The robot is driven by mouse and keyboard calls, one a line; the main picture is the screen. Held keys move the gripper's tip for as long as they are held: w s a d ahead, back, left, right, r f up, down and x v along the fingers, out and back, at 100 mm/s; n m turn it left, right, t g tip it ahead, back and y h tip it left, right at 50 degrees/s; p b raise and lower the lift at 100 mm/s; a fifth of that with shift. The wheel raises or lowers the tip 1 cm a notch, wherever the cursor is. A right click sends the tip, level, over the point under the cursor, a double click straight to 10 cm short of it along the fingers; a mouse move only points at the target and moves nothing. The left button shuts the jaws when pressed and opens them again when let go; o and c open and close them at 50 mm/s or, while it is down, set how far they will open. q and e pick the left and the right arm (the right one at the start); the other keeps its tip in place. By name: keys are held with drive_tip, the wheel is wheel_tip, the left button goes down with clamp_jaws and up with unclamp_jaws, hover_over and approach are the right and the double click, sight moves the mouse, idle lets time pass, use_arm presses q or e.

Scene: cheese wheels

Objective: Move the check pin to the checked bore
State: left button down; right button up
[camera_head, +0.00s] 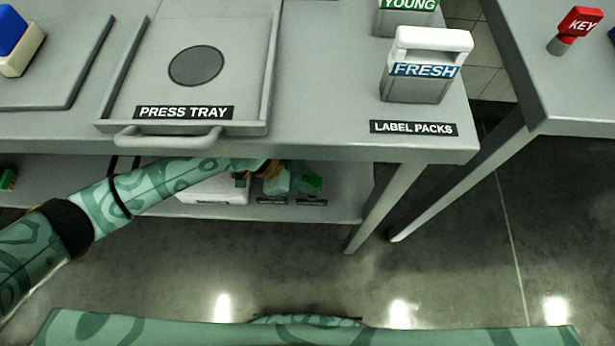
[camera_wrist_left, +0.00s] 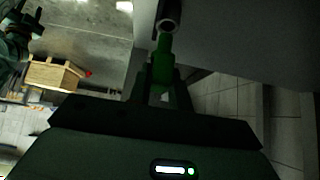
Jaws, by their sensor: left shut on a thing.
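My left arm reaches under the table's front edge to the lower shelf. My left gripper (camera_head: 277,181) is there, partly hidden by the wrist. In the left wrist view its fingers (camera_wrist_left: 163,92) are shut on a green pin, which I take for the check pin (camera_wrist_left: 162,62). A green piece (camera_head: 312,183) shows beside the gripper in the head view. A grey round end with a dark hole (camera_wrist_left: 168,22) lies in line with the pin's tip. I cannot tell whether it is a bore or part of the pin. A dark gripper-like shape (camera_wrist_left: 30,18), perhaps my right gripper, shows in the left wrist view.
The lower shelf (camera_head: 345,200) carries a white box (camera_head: 213,191) and small black labels. Above are the press tray (camera_head: 255,75), its handle (camera_head: 165,142) and a FRESH label pack (camera_head: 415,88). A red KEY (camera_head: 580,22) stands on the right table. The table leg (camera_head: 405,195) borders open floor.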

use_arm(q)
drive_tip(key=shift+f, duration=0.15)
use_arm(e)
drive_tip(key=shift+f, duration=0.1)
use_arm(q)
drive_tip(key=shift+f+b, duration=0.3)
drive_tip(key=shift+f, duration=0.05)
use_arm(e)
drive_tip(key=shift+s+f, duration=0.15)
